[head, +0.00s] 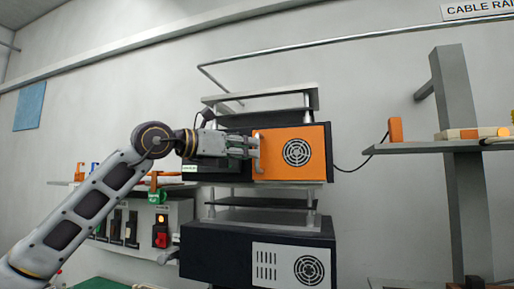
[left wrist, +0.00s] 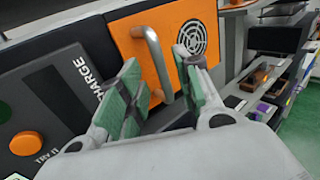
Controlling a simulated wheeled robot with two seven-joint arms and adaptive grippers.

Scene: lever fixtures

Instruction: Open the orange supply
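The orange supply (head: 285,140) is a dark box with an orange front panel, a round vent and a bar handle (head: 258,152) on its left side. The panel looks closed flat against the box. In the left wrist view the panel (left wrist: 190,15) fills the top middle, and the metal handle (left wrist: 157,60) stands out from it. My left gripper (head: 248,147) is in front of the panel's left edge. In the left wrist view its green-padded fingers (left wrist: 158,75) are apart, with the handle between them in the picture. I cannot tell whether they touch it. My right gripper is not in view.
A lower dark unit with a grey vented panel (head: 290,264) sits below the supply. A shelf plate (head: 265,96) is above it. At left is a switch panel (head: 150,225) with levers. A wall shelf (head: 420,147) and grey post stand at right.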

